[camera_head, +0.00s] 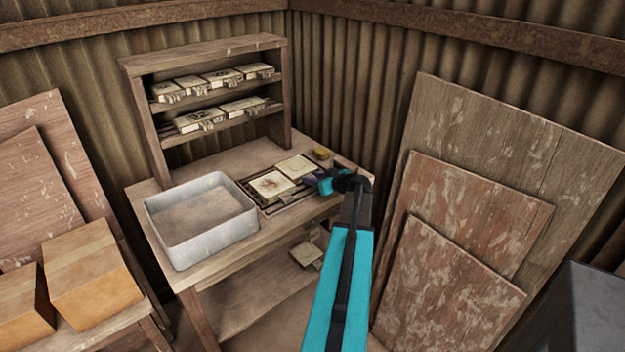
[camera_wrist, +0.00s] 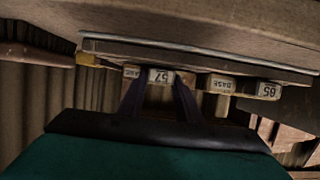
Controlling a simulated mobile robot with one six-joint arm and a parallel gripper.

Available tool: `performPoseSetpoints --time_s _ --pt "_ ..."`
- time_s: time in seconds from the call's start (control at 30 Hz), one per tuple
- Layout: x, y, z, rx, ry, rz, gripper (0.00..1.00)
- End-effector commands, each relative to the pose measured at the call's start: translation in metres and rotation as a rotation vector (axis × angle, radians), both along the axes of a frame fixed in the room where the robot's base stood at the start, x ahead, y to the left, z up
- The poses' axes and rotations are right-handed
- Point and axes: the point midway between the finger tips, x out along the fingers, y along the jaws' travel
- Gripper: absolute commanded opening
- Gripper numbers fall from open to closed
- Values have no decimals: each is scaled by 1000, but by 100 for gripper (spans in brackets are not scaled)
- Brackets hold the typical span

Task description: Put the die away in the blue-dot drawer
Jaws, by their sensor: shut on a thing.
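On the bench, a pale plate with a dark print (camera_head: 271,184) lies on a dark railed bed (camera_head: 287,204), with a plainer pale plate (camera_head: 296,167) behind it. My gripper (camera_head: 318,181) is at the right end of this bed. In the wrist view its fingers (camera_wrist: 158,90) are shut about a small pale number tab (camera_wrist: 160,76), seemingly the die's; its body is mostly hidden. A tab marked BASE (camera_wrist: 221,83) and another number tab (camera_wrist: 268,90) show to the right, upside down. I see no blue dot and cannot pick out a drawer.
A grey metal bin (camera_head: 202,236) stands on the bench's left. A two-tier rack (camera_head: 137,95) holds several tagged plates. A small yellow item (camera_head: 320,153) lies at the back right. Boards (camera_head: 470,190) lean at right. A pale plate (camera_head: 304,254) lies on the lower shelf. Cardboard boxes (camera_head: 92,272) stand left.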

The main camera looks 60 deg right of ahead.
Motion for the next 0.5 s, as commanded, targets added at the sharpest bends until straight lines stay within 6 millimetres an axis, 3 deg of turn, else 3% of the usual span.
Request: performPoseSetpoints --time_s 0.07,0.1,0.17,0.5 --pt "0 0 0 0 -3 -1 0" --pt "0 0 -1 0 0 0 38" --pt "0 0 -1 0 0 0 48" --pt "0 0 0 0 0 0 50"
